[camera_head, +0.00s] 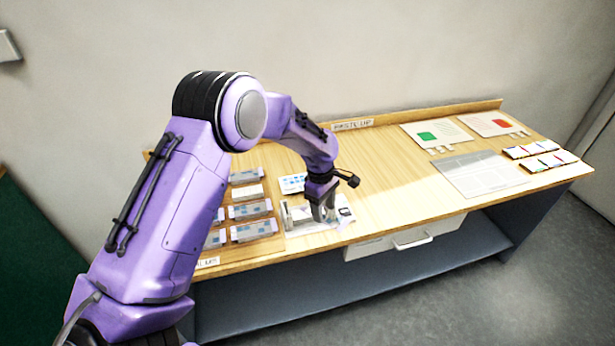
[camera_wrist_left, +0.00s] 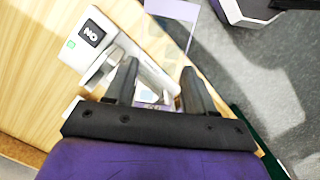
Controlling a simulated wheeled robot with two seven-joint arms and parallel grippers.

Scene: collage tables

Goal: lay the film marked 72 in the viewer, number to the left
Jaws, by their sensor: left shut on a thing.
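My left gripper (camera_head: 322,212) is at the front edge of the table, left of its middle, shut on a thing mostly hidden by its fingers. The left wrist view shows its two fingers (camera_wrist_left: 160,82) apart, with a pale, partly clear piece (camera_wrist_left: 150,96) between them. I cannot tell whether this is the viewer. I cannot read a 72 anywhere. My right gripper is not in view.
The middle is clear.

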